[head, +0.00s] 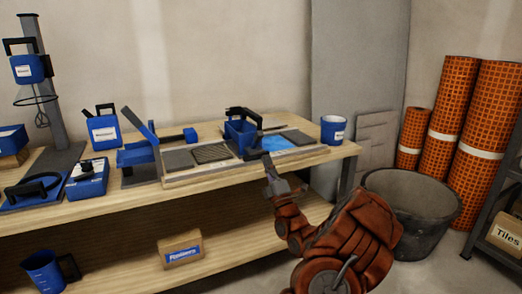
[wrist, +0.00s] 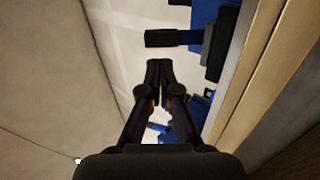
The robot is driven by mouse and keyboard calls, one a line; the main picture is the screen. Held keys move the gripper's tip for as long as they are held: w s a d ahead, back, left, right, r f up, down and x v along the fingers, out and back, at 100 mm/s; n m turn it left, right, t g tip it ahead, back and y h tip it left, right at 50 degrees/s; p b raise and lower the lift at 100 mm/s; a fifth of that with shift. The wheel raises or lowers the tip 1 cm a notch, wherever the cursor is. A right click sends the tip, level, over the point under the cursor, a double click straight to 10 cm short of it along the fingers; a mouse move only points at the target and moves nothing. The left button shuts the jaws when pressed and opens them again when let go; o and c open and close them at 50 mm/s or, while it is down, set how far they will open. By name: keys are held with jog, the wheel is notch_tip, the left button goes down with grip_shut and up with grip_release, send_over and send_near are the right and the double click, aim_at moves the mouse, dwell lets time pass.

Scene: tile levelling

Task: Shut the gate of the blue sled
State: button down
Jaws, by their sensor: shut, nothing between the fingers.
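The blue sled (head: 238,132), a blue box with a black handle arched over its top, stands on the board of grey tiles on the bench. Its gate is too small to tell apart, so I cannot say how it stands. My gripper (head: 267,157) is at the bench's front edge, just in front of and slightly right of the sled in the picture. Its fingers (wrist: 159,68) are together and empty in the wrist view. In that tilted view a black bar and blue parts (wrist: 207,12) lie beyond the fingertips; I cannot tell which object they belong to.
A blue patch (head: 284,142) and grey tiles lie right of the sled. A blue bucket (head: 333,129) stands at the bench's right end. A blue tool with a raised lever (head: 138,155) is to the left. A black tub (head: 412,200) stands on the floor.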

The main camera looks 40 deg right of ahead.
aim_at(258, 139)
jog(key=b+x, duration=0.1)
jog(key=x, duration=0.2)
jog(key=shift+w+r, duration=0.1)
jog(key=shift+w, duration=0.2)
jog(key=shift+b+x, duration=0.4)
jog(key=shift+x, duration=0.85)
jog(key=shift+d, duration=0.1)
jog(key=shift+s, duration=0.1)
jog(key=shift+r, duration=0.15)
